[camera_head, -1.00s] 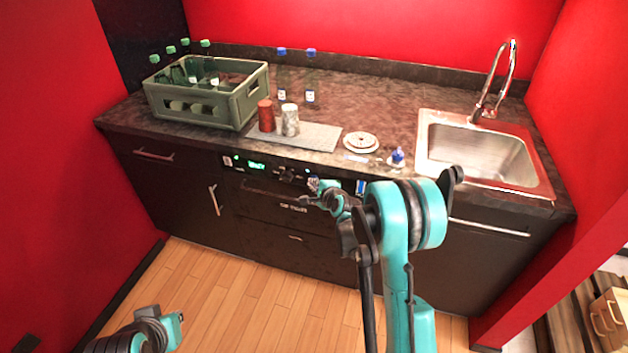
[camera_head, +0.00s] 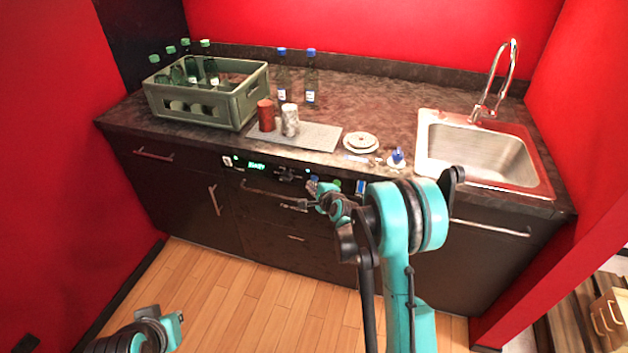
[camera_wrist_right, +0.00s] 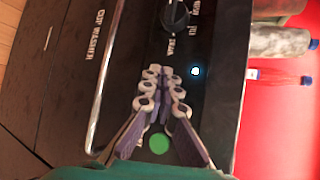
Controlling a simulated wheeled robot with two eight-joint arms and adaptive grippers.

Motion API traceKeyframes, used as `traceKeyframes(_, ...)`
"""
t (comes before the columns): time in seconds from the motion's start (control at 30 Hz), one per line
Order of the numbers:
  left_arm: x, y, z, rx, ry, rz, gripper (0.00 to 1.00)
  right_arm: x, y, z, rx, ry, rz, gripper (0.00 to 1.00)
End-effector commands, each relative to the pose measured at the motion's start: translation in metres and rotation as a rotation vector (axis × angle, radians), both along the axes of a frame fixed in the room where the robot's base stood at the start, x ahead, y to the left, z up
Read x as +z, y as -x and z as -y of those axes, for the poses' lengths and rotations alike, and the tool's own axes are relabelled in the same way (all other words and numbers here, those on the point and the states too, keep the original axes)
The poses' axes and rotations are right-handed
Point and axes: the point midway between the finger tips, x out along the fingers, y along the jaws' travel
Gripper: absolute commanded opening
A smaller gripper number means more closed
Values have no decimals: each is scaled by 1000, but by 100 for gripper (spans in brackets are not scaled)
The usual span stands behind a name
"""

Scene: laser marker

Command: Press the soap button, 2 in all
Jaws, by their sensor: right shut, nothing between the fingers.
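The cup washer's dark control panel (camera_head: 272,168) sits in the cabinet front below the counter edge. In the right wrist view it carries a round green button (camera_wrist_right: 159,143), a black knob (camera_wrist_right: 174,15) and a small lit white-blue spot (camera_wrist_right: 195,71). I cannot read which control is the soap button. My right gripper (camera_head: 291,206) is shut and empty in front of the washer, pointing left. In the wrist view its fingertips (camera_wrist_right: 161,74) lie over the panel beside the lit spot; I cannot tell whether they touch. Only part of my left arm shows, at the lower left.
On the counter stand a green crate (camera_head: 238,110) of bottles, a mat (camera_head: 318,138) with a red cup (camera_head: 265,115) and a pale cup (camera_head: 290,120), stacked plates (camera_head: 361,143) and blue-capped bottles (camera_head: 311,80). A sink (camera_head: 478,152) is at right. A drawer handle (camera_head: 262,193) sticks out near my right gripper.

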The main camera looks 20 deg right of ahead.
Motion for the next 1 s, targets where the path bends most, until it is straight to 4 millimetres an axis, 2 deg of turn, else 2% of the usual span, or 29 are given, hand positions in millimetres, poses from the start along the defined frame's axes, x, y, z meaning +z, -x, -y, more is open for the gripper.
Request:
traceKeyframes(0.27,0,0,0,0,0,0,0,0,6,-5,0,-1,0,0)
traceKeyframes(0.7,0,0,0,0,0,0,0,0,40,-27,1,0,0,0)
traceKeyframes(1.0,0,0,0,0,0,0,0,0,41,-28,0,0,0,0)
